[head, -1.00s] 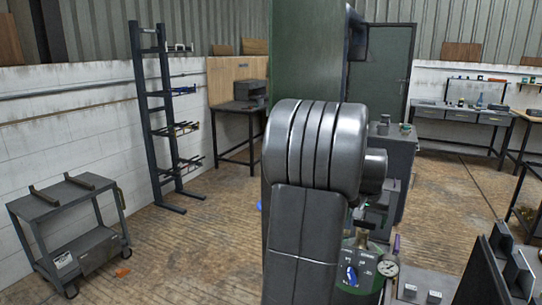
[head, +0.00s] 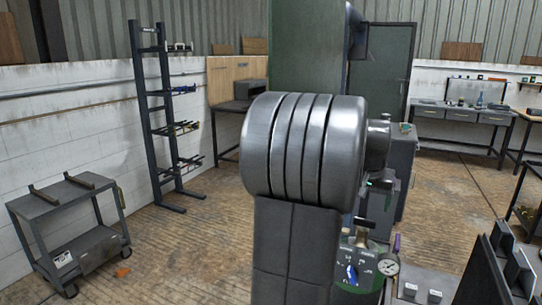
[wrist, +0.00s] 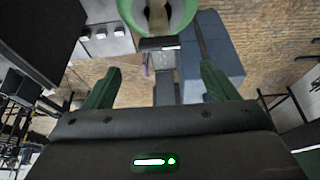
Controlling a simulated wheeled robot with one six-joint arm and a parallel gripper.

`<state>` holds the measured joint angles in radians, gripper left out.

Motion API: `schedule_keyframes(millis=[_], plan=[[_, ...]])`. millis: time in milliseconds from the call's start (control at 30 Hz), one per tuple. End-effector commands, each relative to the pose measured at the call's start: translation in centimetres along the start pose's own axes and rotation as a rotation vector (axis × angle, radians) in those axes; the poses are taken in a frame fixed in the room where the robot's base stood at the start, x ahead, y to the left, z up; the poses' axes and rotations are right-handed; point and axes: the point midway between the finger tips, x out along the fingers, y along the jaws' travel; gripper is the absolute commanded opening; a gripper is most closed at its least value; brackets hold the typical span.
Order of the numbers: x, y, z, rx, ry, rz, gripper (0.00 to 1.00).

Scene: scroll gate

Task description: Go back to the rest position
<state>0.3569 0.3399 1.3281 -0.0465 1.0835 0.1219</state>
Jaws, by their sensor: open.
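My gripper (wrist: 160,85) shows in the wrist view with its two green fingers spread wide apart. It is open, and nothing is between the fingers. Beyond the fingers, a round green-rimmed part (wrist: 184,14) shows at the top edge of the wrist view. In the head view my dark grey arm fills the middle of the picture. It hides most of the gripper and part of the machine behind it.
A green panel with a blue knob and a gauge (head: 388,267) stands close to the right of my arm. A grey cart (head: 62,208) and a dark rack (head: 150,120) stand at the left. A workbench (head: 460,112) is at the back right.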

Motion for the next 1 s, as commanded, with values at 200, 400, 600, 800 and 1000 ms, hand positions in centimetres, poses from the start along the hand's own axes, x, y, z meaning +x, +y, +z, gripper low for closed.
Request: schedule_keyframes(millis=[200, 400, 600, 800, 1000], plan=[[4.5, 0.0, 0.1, 0.0, -0.005, 0.001, 0.8], [8.4, 0.0, 0.1, -0.002, -0.004, 0.0, 0.8], [8.0, 0.2, 0.0, -0.109, 0.001, -0.046, 0.8], [8.0, 0.2, 0.0, -0.215, 0.0, -0.09, 0.8], [8.0, 0.3, 0.0, -0.323, 0.0, -0.134, 0.8]])
